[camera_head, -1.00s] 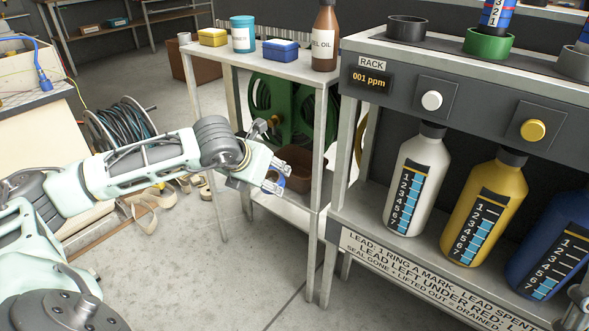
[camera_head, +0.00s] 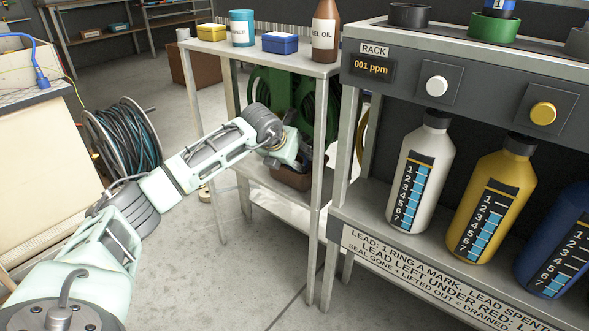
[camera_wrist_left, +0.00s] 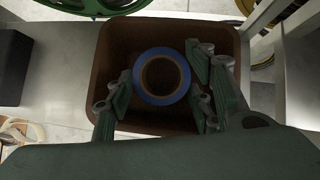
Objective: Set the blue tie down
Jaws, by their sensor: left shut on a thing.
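The blue tie shows as a blue ring-shaped roll (camera_wrist_left: 138,75) with a brown core in the left wrist view. It is between the fingers of my left gripper (camera_wrist_left: 160,95), which is shut on it. The roll is over the opening of a brown box (camera_wrist_left: 107,62); I cannot tell whether it touches the bottom. In the head view, my left gripper (camera_head: 297,150) is above the brown box (camera_head: 291,180) on the lower shelf, and the roll is hidden there. My right gripper is not in view.
The box stands on the lower shelf (camera_head: 285,212) of a grey table, with table legs (camera_head: 322,150) close to the arm. A green hose reel (camera_head: 275,95) is behind. Bottles stand on the rack to the right (camera_head: 425,165). The floor (camera_head: 220,270) in front is clear.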

